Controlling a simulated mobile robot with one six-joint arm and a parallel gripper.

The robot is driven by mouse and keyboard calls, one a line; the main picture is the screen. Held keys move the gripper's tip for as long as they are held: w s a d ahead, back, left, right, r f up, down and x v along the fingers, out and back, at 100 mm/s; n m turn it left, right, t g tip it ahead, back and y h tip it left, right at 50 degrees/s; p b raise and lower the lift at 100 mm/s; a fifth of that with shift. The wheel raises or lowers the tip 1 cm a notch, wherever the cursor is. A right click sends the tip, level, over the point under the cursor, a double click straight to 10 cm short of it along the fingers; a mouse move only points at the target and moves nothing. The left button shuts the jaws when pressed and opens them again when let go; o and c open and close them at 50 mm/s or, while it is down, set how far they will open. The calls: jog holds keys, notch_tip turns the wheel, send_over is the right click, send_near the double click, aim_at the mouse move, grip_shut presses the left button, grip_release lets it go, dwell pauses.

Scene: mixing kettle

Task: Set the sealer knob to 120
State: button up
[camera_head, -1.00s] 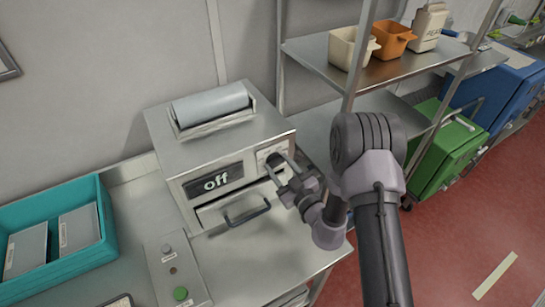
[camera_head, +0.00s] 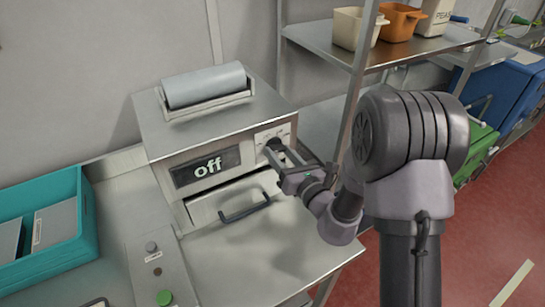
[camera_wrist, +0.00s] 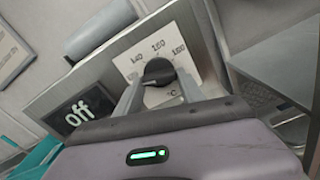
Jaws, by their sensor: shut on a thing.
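The sealer (camera_head: 215,127) is a grey metal box on the bench with a roll on top. Its dark display (camera_head: 207,167) reads "off", and it also shows in the wrist view (camera_wrist: 80,108). The black sealer knob (camera_wrist: 158,72) sits on a pale dial plate (camera_wrist: 187,62) with printed numbers, among them 140; 120 is not readable. In the head view the knob (camera_head: 274,144) is at the front's right. My gripper (camera_head: 281,154) reaches it from the right, its two fingers shut on the knob's sides. The knob's exact setting cannot be told.
A drawer with a dark handle (camera_head: 245,208) is below the display. A teal bin (camera_head: 75,235) and a button box (camera_head: 158,270) stand left on the bench. A metal shelf (camera_head: 405,50) with containers rises close behind my arm at right.

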jog(key=o, duration=1.4)
jog(key=shift+p, duration=0.5)
jog(key=b+v, duration=0.2)
jog(key=v, duration=0.5)
jog(key=shift+b, duration=0.35)
